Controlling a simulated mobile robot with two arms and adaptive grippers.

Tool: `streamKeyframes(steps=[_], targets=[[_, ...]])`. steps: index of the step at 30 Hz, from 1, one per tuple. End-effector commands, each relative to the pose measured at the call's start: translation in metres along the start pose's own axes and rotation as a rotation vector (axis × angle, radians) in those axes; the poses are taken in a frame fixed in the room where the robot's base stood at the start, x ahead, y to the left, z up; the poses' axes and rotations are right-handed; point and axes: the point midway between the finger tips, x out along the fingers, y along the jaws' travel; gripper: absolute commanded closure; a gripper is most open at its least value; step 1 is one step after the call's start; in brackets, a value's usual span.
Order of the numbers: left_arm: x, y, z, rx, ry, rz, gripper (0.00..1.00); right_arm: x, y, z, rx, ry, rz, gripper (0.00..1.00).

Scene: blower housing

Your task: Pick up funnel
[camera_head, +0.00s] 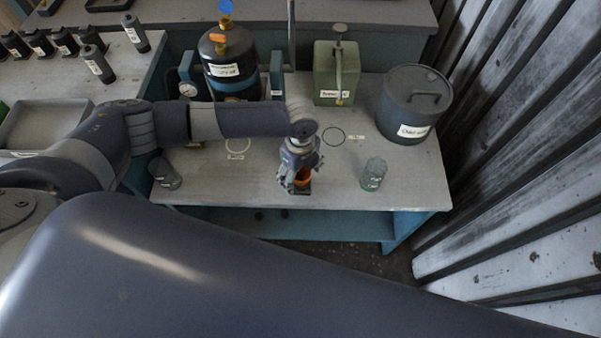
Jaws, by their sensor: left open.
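An orange object, probably the funnel (303,176), stands near the front edge of the grey workbench (330,196). It is small and mostly hidden by my left gripper. My left gripper (299,182) points down directly over it, fingers open at or around it. I cannot tell whether the fingers touch it. My right gripper is not in view.
Clear glass beakers stand left (165,173) and right (373,174) on the bench. A black tank (228,62), a green canister (335,73) and a dark lidded drum (413,104) stand behind. A corrugated wall (520,130) bounds the right.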

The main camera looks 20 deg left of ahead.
Motion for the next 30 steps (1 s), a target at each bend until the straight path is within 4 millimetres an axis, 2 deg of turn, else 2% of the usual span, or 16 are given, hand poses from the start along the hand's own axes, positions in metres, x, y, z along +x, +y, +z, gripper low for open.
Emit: streamKeyframes(steps=[5, 10, 23, 30], targets=[[0.000, 0.000, 0.000, 0.000, 0.000, -0.001, 0.31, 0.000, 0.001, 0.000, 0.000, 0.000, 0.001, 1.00], [0.000, 0.000, 0.000, 0.000, 0.000, -0.001, 0.66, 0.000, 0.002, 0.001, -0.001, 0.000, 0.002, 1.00], [-0.002, 0.000, 0.000, 0.000, 0.001, -0.001, 0.66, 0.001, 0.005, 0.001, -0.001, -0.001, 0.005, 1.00], [-0.021, -0.001, 0.001, -0.001, 0.000, -0.004, 0.66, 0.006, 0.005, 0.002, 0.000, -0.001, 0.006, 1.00]])
